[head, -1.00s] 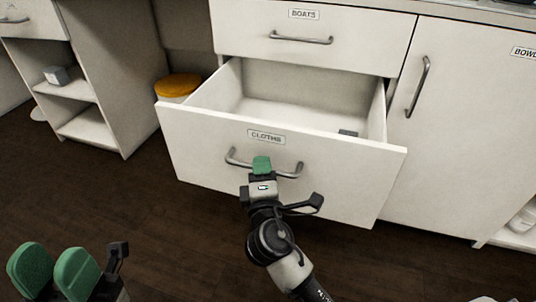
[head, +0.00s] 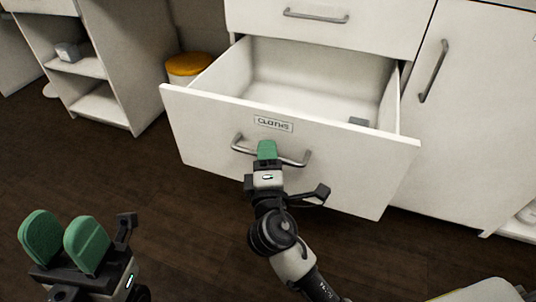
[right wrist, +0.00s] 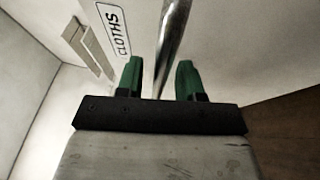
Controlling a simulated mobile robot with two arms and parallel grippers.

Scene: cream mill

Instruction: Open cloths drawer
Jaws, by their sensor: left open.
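The cloths drawer (head: 300,150) is a white drawer with a "CLOTHS" label, pulled well out of the cabinet. Its metal bar handle (head: 293,161) is on the front face. My right gripper (head: 267,150) is at this handle. In the right wrist view its green fingers (right wrist: 160,78) stand apart on either side of the handle bar (right wrist: 172,40), with gaps showing, so it looks open around the bar. My left gripper (head: 64,238) is open and empty over the floor at the lower left.
Inside the drawer lies a small grey object (head: 358,121). A closed drawer (head: 380,25) is above, and a closed cupboard door (head: 450,120) is right. A yellow-lidded bin (head: 189,65) and open shelves (head: 100,104) stand left. Dark floor (head: 150,190) in front is clear.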

